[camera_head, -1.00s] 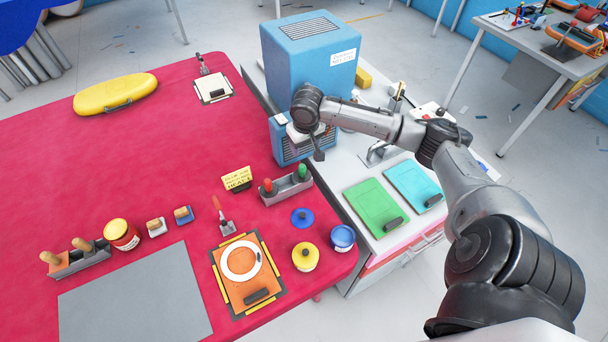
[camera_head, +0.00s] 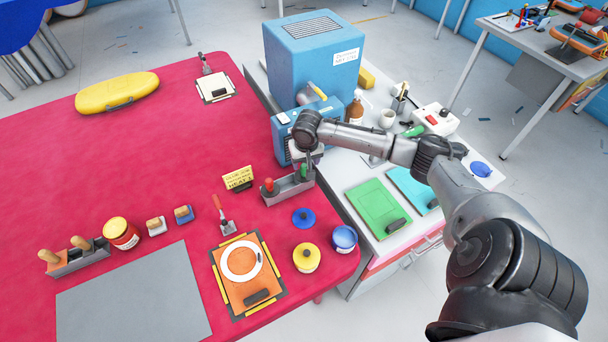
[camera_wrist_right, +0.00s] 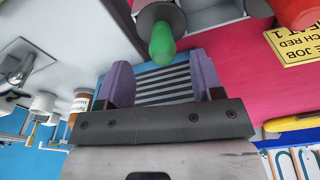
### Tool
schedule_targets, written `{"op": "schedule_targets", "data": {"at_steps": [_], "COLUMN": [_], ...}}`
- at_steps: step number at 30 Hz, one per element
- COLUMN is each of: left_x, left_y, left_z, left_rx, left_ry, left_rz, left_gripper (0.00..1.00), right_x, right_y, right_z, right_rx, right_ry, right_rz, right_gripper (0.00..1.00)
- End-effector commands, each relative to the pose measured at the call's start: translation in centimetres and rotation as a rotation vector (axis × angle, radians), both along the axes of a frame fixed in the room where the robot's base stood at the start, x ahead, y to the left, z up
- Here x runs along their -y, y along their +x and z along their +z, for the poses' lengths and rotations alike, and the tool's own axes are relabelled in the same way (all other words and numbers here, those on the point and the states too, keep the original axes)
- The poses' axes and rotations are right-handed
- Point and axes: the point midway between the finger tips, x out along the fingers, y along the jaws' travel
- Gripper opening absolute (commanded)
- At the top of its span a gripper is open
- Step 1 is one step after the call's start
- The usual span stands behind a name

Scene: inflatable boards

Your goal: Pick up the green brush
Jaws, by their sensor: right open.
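The green brush (camera_head: 303,171) stands handle up in the right end of a grey holder (camera_head: 288,190) on the red table. Its rounded green handle also shows in the right wrist view (camera_wrist_right: 162,42), just beyond my fingertips and roughly midway between them. My right gripper (camera_head: 308,168) is at the holder's right end, close to the green handle. In the wrist view its two purple-grey fingers (camera_wrist_right: 161,72) are apart with nothing between them. The brush's lower part is hidden in the holder. My left gripper is not in view.
A red-handled brush (camera_head: 268,185) stands in the holder's left end. A yellow sign (camera_head: 238,178) stands left of it, and a blue lid (camera_head: 303,217) lies in front. A blue machine (camera_head: 312,60) stands behind my arm. The middle of the red table is clear.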

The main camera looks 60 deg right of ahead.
Motion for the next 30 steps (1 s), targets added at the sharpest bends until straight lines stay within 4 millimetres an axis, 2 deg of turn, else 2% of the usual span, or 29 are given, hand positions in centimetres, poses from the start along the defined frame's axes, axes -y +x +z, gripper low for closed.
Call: {"op": "schedule_targets", "data": {"at_steps": [5, 15, 22, 23, 30], "left_x": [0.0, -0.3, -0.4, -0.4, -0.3], "left_y": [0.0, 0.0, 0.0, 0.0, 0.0], "left_z": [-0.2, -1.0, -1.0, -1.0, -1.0], "left_rx": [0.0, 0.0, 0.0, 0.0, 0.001], "left_ry": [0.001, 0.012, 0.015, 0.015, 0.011], "left_rz": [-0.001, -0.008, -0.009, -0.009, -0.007], "left_gripper": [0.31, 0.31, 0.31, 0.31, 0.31], "right_x": [-0.1, 0.0, 0.0, 0.0, 0.0], "right_y": [0.1, 0.4, 0.4, 0.4, 0.4], "right_z": [-0.9, -5.0, -5.1, -5.1, -5.1], "right_rx": [-0.001, -0.001, 0.0, 0.0, 0.0], "right_ry": [0.001, -0.001, -0.001, -0.001, -0.001], "right_rz": [0.0, -0.001, 0.001, 0.001, 0.0], "right_gripper": [0.61, 0.61, 0.61, 0.6, 0.37]}}
